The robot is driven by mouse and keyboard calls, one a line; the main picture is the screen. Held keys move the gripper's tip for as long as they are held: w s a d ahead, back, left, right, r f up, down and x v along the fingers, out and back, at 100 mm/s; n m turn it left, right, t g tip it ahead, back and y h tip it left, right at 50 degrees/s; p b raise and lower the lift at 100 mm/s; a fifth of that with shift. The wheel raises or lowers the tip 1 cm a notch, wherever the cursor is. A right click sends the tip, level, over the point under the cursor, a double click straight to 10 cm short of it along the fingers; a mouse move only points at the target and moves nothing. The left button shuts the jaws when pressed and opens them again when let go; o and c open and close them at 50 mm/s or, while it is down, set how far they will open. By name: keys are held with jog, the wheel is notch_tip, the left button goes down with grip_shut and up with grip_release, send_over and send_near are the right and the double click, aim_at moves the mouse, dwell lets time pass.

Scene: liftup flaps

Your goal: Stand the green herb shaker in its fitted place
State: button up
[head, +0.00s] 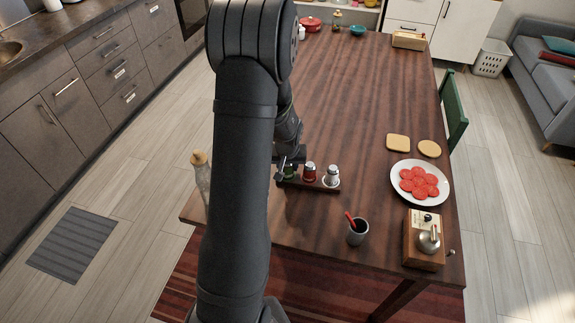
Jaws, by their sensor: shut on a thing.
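The green herb shaker (289,173) is at the left end of a small dark wooden rack (318,187) on the table. My gripper (287,164) is at its top and shut on it, partly covered by my arm. The shaker looks upright; I cannot tell whether its base is seated in the rack or just above it. A red shaker (309,173) with a metal cap stands in the middle of the rack, and a pale shaker (331,177) with a metal cap at the right end.
A bottle (202,177) stands at the table's left edge. A grey cup (357,233) with a red handle, a plate (445,192) of red slices and a wooden box with a metal knob (424,240) are to the right.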

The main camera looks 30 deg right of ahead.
jog(key=shift+f, duration=0.15)
jog(key=o, duration=1)
jog(key=v, duration=1.2)
jog(key=x, duration=1.2)
jog(key=shift+r, duration=0.25)
